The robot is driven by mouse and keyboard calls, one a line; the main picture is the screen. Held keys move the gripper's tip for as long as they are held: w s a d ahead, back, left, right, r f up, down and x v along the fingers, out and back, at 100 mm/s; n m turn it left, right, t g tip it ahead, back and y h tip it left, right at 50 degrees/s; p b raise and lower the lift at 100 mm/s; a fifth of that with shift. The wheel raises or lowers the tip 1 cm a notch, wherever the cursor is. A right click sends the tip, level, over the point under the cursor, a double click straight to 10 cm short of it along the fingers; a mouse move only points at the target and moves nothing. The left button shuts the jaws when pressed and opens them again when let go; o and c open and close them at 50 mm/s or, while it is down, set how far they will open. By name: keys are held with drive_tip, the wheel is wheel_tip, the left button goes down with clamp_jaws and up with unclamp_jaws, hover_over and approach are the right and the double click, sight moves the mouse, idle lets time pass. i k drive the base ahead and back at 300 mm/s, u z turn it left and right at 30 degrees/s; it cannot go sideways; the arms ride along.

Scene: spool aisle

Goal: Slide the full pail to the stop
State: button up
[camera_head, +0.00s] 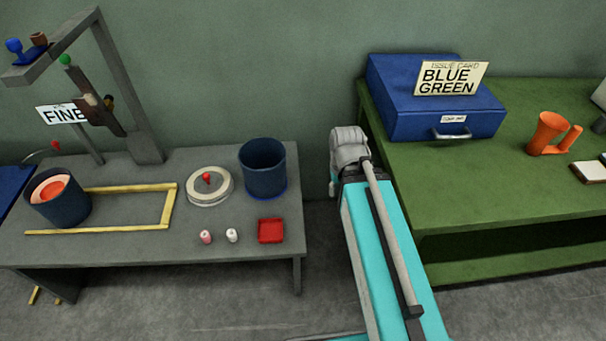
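A dark blue pail (62,204) with orange-red contents stands at the left end of the grey table, at the open left end of two yellow rails (120,189). A yellow crosspiece (170,206) joins the rails at their right end, and the strip between is bare. A second dark blue pail (263,177) stands at the table's back right; its inside looks dark and no contents show. My teal arm rises at centre right, between the two tables. Its grey joint shows near the wall, but no gripper fingers can be made out.
On the grey table (210,255) are a white ring-shaped item (209,194) with a red knob, two small bobbins (232,236) and a red tray (271,231). A grey post frame (125,90) stands behind. The green table (470,210) bears a blue case (435,105) and orange jug (549,133).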

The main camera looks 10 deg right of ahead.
sight(54, 192)
drive_tip(key=u, duration=1.8)
